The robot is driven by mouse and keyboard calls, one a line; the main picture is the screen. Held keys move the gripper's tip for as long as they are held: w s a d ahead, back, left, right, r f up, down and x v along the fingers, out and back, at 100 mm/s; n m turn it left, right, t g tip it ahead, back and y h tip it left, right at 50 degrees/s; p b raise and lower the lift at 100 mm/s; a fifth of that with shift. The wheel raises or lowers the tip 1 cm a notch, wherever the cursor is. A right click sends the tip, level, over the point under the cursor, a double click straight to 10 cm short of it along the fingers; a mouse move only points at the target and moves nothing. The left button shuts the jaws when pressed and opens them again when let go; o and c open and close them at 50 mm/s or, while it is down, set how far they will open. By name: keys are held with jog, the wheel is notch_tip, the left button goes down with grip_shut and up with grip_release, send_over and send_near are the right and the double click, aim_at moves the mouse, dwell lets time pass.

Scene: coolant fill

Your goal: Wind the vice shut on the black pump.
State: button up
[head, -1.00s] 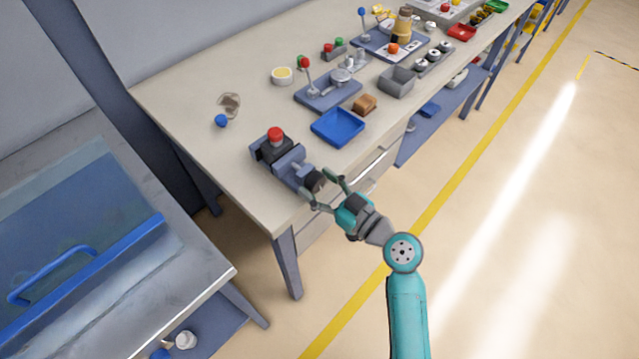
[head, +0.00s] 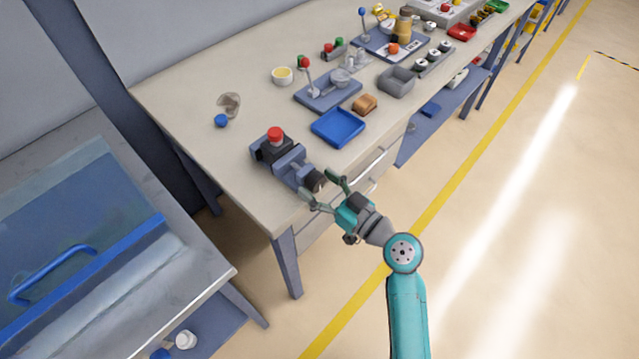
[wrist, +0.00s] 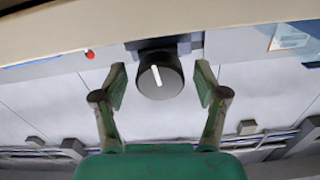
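The blue-grey vice (head: 290,165) sits at the near front corner of the bench. The black pump (head: 262,150) with a red top stands upright at the vice's far end; whether the jaws touch it I cannot tell. The vice's round black knob (head: 316,180) faces the bench's front edge. In the wrist view the knob (wrist: 160,80) shows a white line on its face, tilted slightly from upright. My gripper (head: 321,187) is open, its two green fingers on either side of the knob, with visible gaps on both sides in the wrist view.
A blue tray (head: 338,127), a brown block (head: 365,104) and a grey bin (head: 396,81) stand farther along the bench. A blue cap (head: 221,121) lies left of the vice. A steel-topped unit (head: 195,255) stands at left. The floor at right is clear.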

jog(key=v, duration=1.2)
dwell(0.5)
jog(key=s+d+f+m+t+h, duration=0.1)
jog(key=s+d+f+m+h, duration=0.35)
jog(key=s+f, duration=0.2)
jog(key=s+d+f+m+t+h, duration=0.1)
jog(key=s+d+f+m+h, duration=0.3)
jog(key=s+f+h, duration=0.3)
jog(key=s+d+r+t+h, duration=0.1)
jog(key=s+d+r, duration=0.1)
jog(key=s+r, duration=0.3)
jog(key=s+d+r+h, duration=0.1)
jog(key=s+r, duration=0.4)
jog(key=s, duration=0.8)
jog(key=shift+d+m+t+h, duration=0.35)
jog(key=shift+d+t, duration=0.05)
jog(key=shift+d, duration=0.35)
